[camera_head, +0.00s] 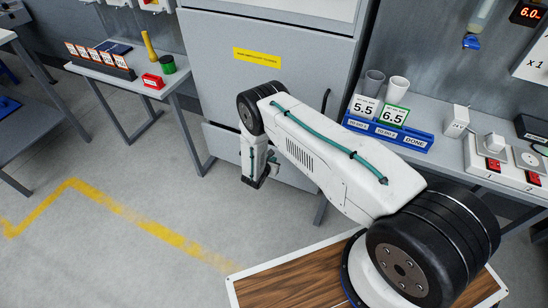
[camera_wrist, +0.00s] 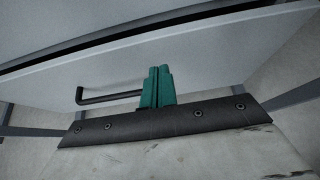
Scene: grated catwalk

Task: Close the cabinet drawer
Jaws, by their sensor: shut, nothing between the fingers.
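The grey cabinet (camera_head: 215,60) stands behind my arm, with a yellow label on its upper front. A lower drawer front (camera_head: 222,143) shows below it, largely hidden by my arm. My gripper (camera_head: 258,182) points down in front of this lower part. In the wrist view, the green fingers (camera_wrist: 157,86) are together and empty, in front of a pale panel (camera_wrist: 205,65) with a black bar handle (camera_wrist: 108,96) beside them. A dark gap runs along the panel's upper edge. I cannot tell whether the fingers touch the panel or how far the drawer is out.
A left bench (camera_head: 130,75) holds a red box (camera_head: 152,81), a green cylinder (camera_head: 167,64) and a yellow object (camera_head: 149,46). The grey floor (camera_head: 120,190) at left is clear, with yellow tape.

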